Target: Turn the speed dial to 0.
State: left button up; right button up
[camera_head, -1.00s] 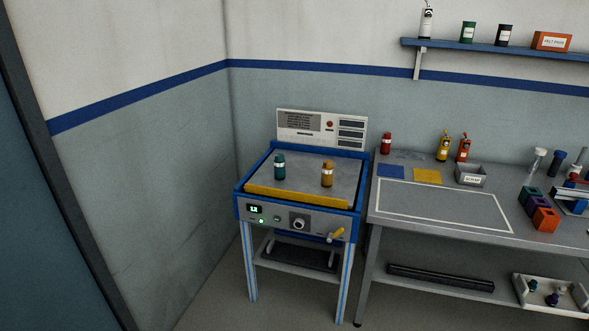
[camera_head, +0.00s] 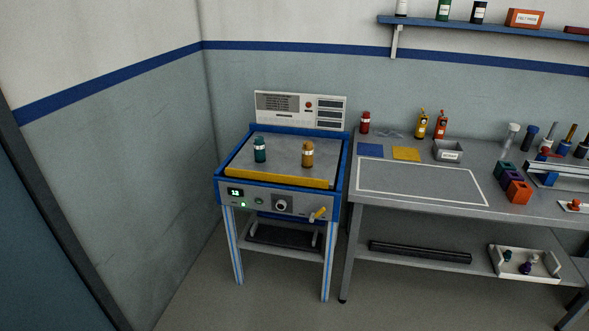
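The speed dial (camera_head: 281,206) is a round light knob on a dark square plate, on the front panel of the blue-framed machine (camera_head: 217,196). Its pointer setting is too small to read. A small lit display (camera_head: 235,192) and a green light (camera_head: 243,205) sit left of the dial. A yellow-handled lever (camera_head: 318,214) sits to its right. A teal bottle (camera_head: 260,150) and an amber bottle (camera_head: 307,154) stand upright on the machine's grey top. Neither of my grippers is in view.
A grey workbench (camera_head: 420,186) stands close to the machine's right side, holding bottles, a small grey bin (camera_head: 448,151) and coloured blocks (camera_head: 515,190). A wall shelf (camera_head: 480,29) hangs above it. The floor (camera_head: 205,270) before the machine is clear.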

aim_at(281, 205)
jog(key=i+j+u, duration=0.3)
jog(key=i+j, duration=0.2)
jog(key=i+j+u, duration=0.25)
jog(key=i, duration=0.4)
jog(key=j, duration=0.1)
